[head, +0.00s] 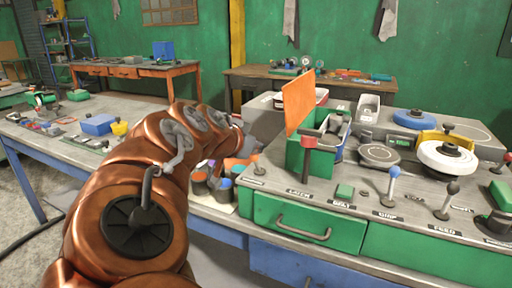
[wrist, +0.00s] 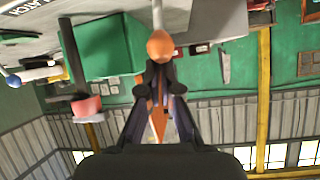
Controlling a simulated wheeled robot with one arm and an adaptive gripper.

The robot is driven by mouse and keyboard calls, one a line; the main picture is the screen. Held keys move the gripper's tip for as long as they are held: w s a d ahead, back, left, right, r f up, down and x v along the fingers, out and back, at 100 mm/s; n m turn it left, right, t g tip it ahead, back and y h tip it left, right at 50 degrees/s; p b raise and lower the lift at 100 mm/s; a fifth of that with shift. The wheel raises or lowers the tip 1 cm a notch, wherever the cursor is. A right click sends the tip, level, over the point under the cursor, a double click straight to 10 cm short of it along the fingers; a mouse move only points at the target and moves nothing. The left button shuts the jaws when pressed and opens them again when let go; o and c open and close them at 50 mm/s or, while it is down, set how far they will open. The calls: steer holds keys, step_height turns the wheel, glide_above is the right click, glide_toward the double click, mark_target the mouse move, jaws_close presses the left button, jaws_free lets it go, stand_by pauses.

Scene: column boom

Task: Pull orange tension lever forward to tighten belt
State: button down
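The orange tension lever has a round orange knob (head: 256,158) on a short shaft at the left front corner of the grey machine top. In the wrist view its orange knob (wrist: 160,46) is directly ahead of my fingertips, with the shaft running up the picture. In the head view my copper arm hides most of the gripper. The belt itself cannot be made out.
A red-topped lever (head: 309,143) and green box (head: 298,158) with an upright orange panel (head: 298,101) stand right of the orange knob. A blue-knobbed lever (head: 393,172) is farther right. Green drawers (head: 292,218) are below. Small cups (head: 200,184) stand beside my arm.

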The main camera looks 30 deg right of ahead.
steer(key=v, duration=0.9)
steer(key=shift+r+b, duration=0.25)
steer(key=shift+b, duration=0.2)
steer(key=shift+a, duration=0.1)
steer(key=s+d+f+n+g+y, duration=0.2)
steer(key=s+f+y, duration=0.1)
steer(key=s+f, duration=0.45)
steer(key=s+d+f+n+g+y, duration=0.2)
steer(key=s+f+y, duration=0.1)
steer(key=s+f, duration=0.4)
steer(key=s+a+f+n+g+y, duration=0.25)
steer(key=s+a+f+n, duration=0.25)
steer(key=s+f, duration=0.25)
steer(key=s+a+f+n+g+y, duration=0.2)
steer(key=s+a+f+n+g, duration=0.15)
steer(key=s+f, duration=0.4)
step_height(320, 180, up, 16)
steer(key=a+t+p, duration=0.1)
steer(key=t+p, duration=0.1)
steer(key=p, duration=1.2)
steer(key=shift+w+n, duration=0.35)
steer(key=shift+n, duration=0.1)
steer(key=shift+a+r, duration=0.1)
steer(key=shift+a, duration=0.1)
